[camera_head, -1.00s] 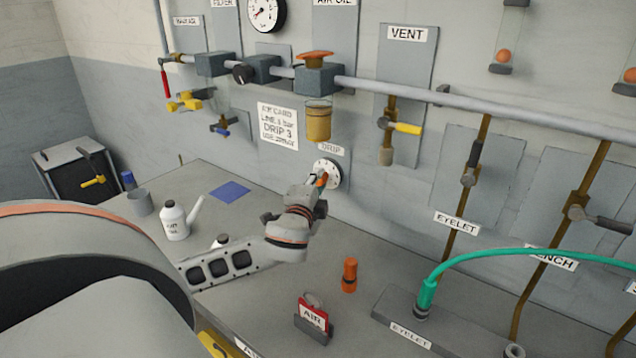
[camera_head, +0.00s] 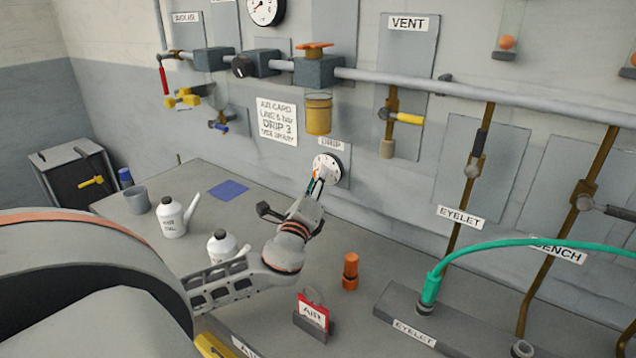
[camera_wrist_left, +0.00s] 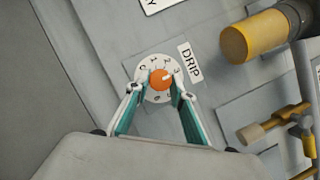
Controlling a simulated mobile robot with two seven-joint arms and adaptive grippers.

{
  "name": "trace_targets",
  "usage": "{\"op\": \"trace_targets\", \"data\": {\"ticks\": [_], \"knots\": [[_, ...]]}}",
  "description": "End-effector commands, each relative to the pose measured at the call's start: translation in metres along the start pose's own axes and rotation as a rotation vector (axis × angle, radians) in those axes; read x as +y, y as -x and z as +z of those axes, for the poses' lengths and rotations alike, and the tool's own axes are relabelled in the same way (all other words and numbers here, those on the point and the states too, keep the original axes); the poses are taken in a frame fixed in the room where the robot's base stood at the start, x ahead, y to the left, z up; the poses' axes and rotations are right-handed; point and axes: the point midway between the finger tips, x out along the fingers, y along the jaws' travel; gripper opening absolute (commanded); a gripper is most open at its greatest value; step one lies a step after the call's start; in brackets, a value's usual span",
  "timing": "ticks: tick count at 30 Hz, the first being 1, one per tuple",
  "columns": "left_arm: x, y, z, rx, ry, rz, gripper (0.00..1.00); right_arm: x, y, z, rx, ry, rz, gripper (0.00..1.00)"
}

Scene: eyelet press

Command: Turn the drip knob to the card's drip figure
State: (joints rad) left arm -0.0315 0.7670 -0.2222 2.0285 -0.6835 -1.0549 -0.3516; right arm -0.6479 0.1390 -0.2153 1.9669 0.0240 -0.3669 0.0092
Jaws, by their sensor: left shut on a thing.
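The orange drip knob (camera_wrist_left: 160,80) sits at the centre of a white numbered dial (camera_wrist_left: 152,96) on the wall plate, beside the DRIP label (camera_wrist_left: 190,62). In the left wrist view its white mark points up and right, toward the side with 2 and 3; the exact figure is hard to tell. My left gripper (camera_head: 318,180) is shut on the knob, one finger on each side of it. In the head view the gripper largely hides the knob, and the dial (camera_head: 330,162) shows behind. The card (camera_head: 277,121) reads DRIP 3. My right gripper is not in view.
A yellow-brown cup (camera_head: 318,114) hangs from the pipe just above the dial. On the bench stand white bottles (camera_head: 172,218), an orange cylinder (camera_head: 350,272), a red AIR tag (camera_head: 313,312) and a green hose (camera_head: 480,255). The VENT valve (camera_head: 405,118) is to the right.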

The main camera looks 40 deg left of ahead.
Motion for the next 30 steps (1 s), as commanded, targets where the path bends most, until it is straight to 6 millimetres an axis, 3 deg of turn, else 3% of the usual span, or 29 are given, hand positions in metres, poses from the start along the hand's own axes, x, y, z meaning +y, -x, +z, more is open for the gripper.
{"op": "trace_targets", "data": {"ticks": [19, 20, 21, 30], "knots": [[0.001, 0.0, -0.0001, -0.001, -0.048, -0.018, 0.02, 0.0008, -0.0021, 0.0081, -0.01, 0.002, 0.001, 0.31], [0.001, 0.0, -0.0001, -0.001, -0.048, -0.018, 0.28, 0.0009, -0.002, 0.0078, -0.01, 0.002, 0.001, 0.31], [0.001, 0.0, -0.0001, -0.001, -0.048, -0.018, 0.39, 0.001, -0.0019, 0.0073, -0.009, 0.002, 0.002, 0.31], [0.0007, 0.0, 0.0, -0.001, -0.047, -0.019, 0.4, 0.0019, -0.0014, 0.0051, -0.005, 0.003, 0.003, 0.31]]}}
